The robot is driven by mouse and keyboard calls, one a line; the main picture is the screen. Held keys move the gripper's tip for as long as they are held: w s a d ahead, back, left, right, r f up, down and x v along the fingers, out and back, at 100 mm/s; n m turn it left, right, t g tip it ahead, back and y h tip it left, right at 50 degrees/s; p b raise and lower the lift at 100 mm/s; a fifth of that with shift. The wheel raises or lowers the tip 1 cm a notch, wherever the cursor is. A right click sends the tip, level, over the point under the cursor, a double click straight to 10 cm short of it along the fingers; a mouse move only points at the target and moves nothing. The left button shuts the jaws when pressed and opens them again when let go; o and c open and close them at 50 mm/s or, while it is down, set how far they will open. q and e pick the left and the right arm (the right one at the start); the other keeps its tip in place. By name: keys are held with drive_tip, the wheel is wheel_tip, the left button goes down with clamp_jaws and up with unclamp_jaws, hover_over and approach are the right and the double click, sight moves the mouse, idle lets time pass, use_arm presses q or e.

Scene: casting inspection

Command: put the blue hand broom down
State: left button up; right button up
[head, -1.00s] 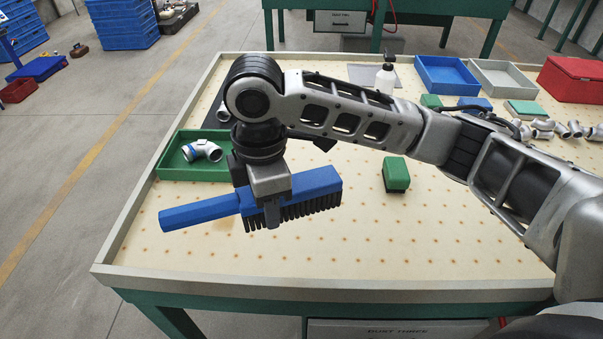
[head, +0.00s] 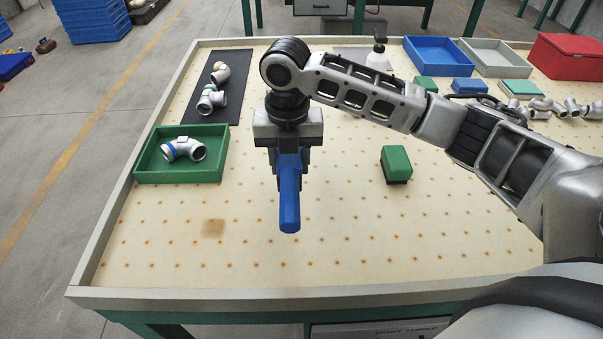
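The blue hand broom (head: 289,205) is in my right gripper (head: 288,168), over the middle of the perforated table (head: 350,245). Its handle points toward the table's front edge. Its head and bristles are mostly hidden behind the gripper. The gripper points down and its fingers are closed around the broom from both sides. I cannot tell for sure whether the broom touches the table top. My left gripper is out of view.
A green tray (head: 140,166) holding a pipe fitting (head: 184,149) is at the left, with a dark mat (head: 232,103) bearing more fittings behind it.

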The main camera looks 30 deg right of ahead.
drive_tip(key=w+d+f, duration=0.1)
drive_tip(key=f, duration=0.1)
drive_tip(key=w+d+f, duration=0.1)
drive_tip(key=f, duration=0.1)
drive_tip(key=w+d+f, duration=0.1)
drive_tip(key=d+f, duration=0.1)
drive_tip(key=shift+w+d, duration=0.1)
drive_tip(key=shift+w, duration=0.05)
drive_tip(key=shift+w+f, duration=0.1)
drive_tip(key=shift+f, duration=1.45)
drive_tip(key=shift+f, duration=0.15)
drive_tip(key=o, duration=1)
drive_tip(key=shift+o, duration=0.2)
wheel_tip(320, 180, up, 12)
